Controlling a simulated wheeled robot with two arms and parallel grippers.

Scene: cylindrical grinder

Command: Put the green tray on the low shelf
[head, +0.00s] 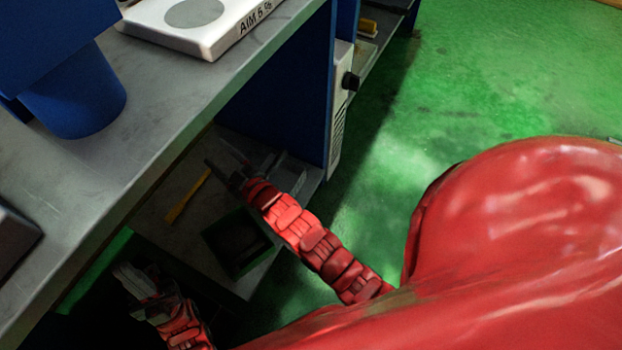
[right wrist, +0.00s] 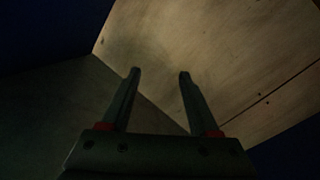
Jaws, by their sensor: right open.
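The green tray (head: 262,254) is a dark, open box with a green rim. It appears to sit on the grey low shelf (head: 165,235) under the bench, near the shelf's front edge. My right gripper (head: 225,172) reaches in over the shelf, beyond the tray and apart from it. In the right wrist view its two fingers (right wrist: 158,76) are spread with nothing between them. My left gripper (head: 137,280) is in shadow to the left of the tray, apart from it. Its jaw opening is not clear.
The grey bench top (head: 165,95) overhangs the shelf. A yellow bar (head: 187,197) lies on the shelf left of the tray. A blue panel (head: 285,100) with a white box (head: 340,115) bounds the far end. The green floor (head: 480,80) is open on the right.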

